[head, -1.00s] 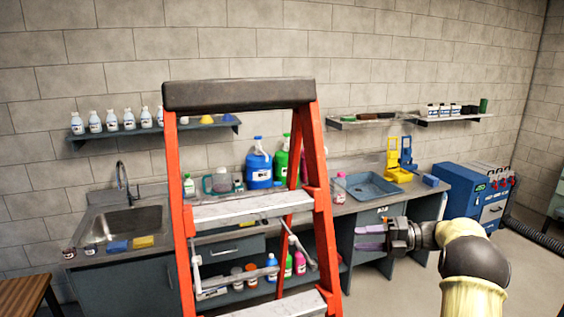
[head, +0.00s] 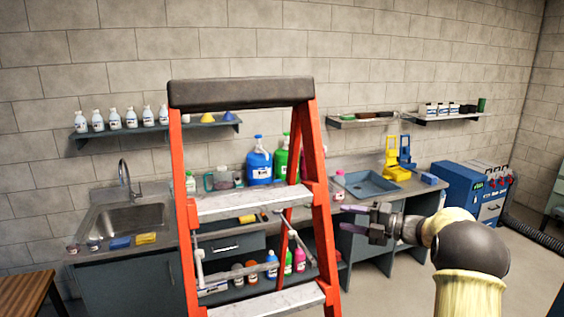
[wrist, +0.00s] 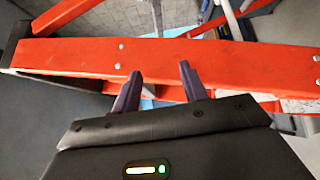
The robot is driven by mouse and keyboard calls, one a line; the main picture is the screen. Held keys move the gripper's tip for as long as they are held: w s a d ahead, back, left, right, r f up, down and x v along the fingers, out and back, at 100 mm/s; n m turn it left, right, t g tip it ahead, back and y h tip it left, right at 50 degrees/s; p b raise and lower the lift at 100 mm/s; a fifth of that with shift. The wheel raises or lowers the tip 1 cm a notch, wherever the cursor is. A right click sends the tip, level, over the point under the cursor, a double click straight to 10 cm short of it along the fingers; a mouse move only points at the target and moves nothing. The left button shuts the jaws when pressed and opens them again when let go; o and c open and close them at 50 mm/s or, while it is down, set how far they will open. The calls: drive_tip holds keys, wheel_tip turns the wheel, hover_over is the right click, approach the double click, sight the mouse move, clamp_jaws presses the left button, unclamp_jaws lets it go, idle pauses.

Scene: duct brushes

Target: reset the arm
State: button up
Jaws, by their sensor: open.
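My gripper (head: 354,218) is in the right half of the head view, held in the air just right of the orange stepladder (head: 325,225). It is open with nothing between its fingers. In the wrist view my gripper (wrist: 158,80) points its two dark purple fingers at an orange ladder rail (wrist: 220,62) that crosses the picture. The fingertips overlap the rail in that view; I cannot tell if they touch it. My arm reaches in from the lower right of the head view.
Behind the ladder runs a counter with a sink (head: 135,217), a blue jug (head: 259,165) and a blue tray (head: 367,184). Wall shelves (head: 150,130) hold bottles. A blue cabinet (head: 475,190) stands at the right.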

drive_tip(key=s+a+f+m+g+h, duration=0.15)
drive_tip(key=s+f+m+h, duration=0.35)
drive_tip(key=s+m, duration=0.55)
drive_tip(key=s+a+f+m+g+h, duration=0.15)
drive_tip(key=s+f+m+h, duration=0.35)
drive_tip(key=s+m, duration=0.55)
drive_tip(key=s+f+m+g+h, duration=0.2)
drive_tip(key=s+f+m+h, duration=0.3)
drive_tip(key=s+m, duration=0.6)
wheel_tip(320, 180, down, 10)
drive_tip(key=s+n+b, duration=0.1)
drive_tip(key=b, duration=0.9)
drive_tip(key=shift+s+a, duration=0.3)
